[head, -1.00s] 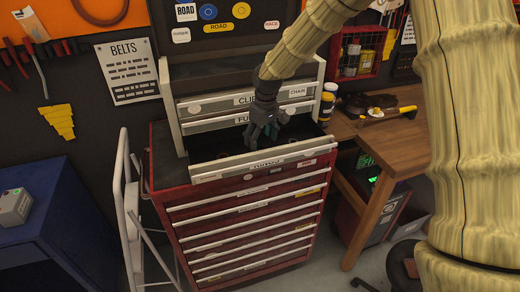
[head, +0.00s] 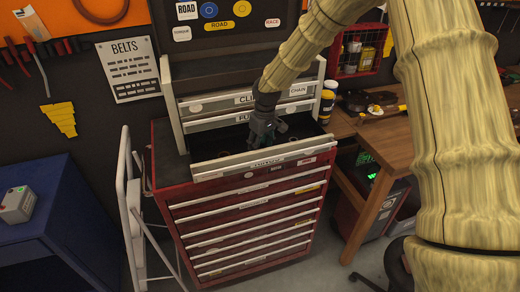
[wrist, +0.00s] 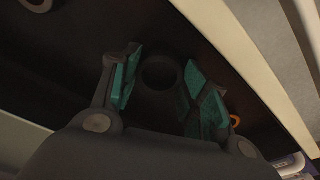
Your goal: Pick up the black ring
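In the wrist view the black ring (wrist: 159,61) lies on the dark floor of an open drawer, just beyond and between my fingertips. My gripper (wrist: 160,92) is open, with a teal-padded finger on each side of the ring's near part and a gap between them. I cannot tell whether either finger touches it. In the head view my gripper (head: 266,134) reaches down into the open top drawer (head: 250,163) of the red tool chest. The ring cannot be made out in that view.
An orange ring (wrist: 234,121) lies beside my right finger, and another ring (wrist: 37,4) shows at the upper left. The drawer's pale wall (wrist: 240,50) runs close along the right. A wooden workbench (head: 375,130) stands right of the chest, a folding ladder (head: 130,205) left.

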